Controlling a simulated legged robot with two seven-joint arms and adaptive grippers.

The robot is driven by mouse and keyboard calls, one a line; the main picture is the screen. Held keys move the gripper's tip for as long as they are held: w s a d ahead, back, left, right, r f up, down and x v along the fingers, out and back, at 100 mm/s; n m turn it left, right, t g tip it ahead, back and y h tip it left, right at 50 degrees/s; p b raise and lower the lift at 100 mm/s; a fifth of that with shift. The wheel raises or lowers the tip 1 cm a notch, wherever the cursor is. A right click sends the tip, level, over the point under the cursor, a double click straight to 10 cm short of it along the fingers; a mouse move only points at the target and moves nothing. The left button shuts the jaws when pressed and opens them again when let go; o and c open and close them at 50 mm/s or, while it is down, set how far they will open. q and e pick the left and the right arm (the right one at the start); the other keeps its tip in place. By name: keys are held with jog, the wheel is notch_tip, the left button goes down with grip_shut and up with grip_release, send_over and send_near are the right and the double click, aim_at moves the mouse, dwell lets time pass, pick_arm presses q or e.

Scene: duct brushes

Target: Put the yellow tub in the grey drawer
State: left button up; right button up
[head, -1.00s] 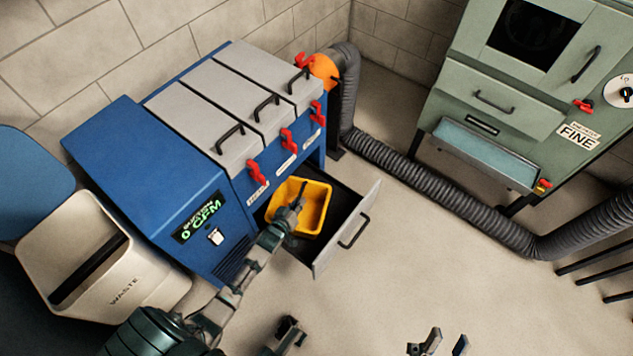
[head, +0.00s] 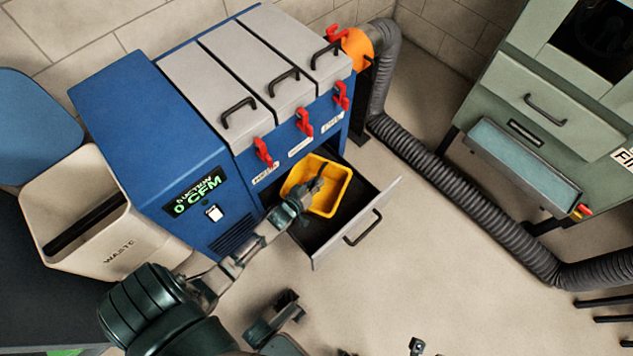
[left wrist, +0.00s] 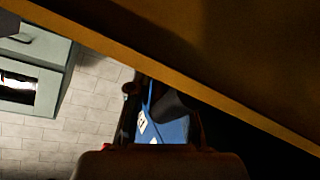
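The yellow tub (head: 340,190) is upright within the outline of the open grey drawer (head: 370,218), towards its back left. I cannot tell if it rests on the drawer floor. My left gripper (head: 317,183) reaches over the tub's near left side, its dark fingers over the tub's inside. In the left wrist view a yellow-brown wall (left wrist: 200,60), likely the tub's, fills the upper right very close. The fingers' gap is not clear. A dark tip of what looks like my right gripper (head: 416,346) shows at the bottom edge, mostly cut off.
The drawer slides out of a blue machine (head: 150,130) with grey lids and red latches. A white waste bin (head: 100,235) stands left. A ribbed hose (head: 450,190) runs right, towards a green cabinet (head: 520,110).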

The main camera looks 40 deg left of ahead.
pick_arm(q)
jog(key=shift+o, duration=0.7)
jog(key=shift+d, duration=0.1)
jog(key=shift+r, duration=0.15)
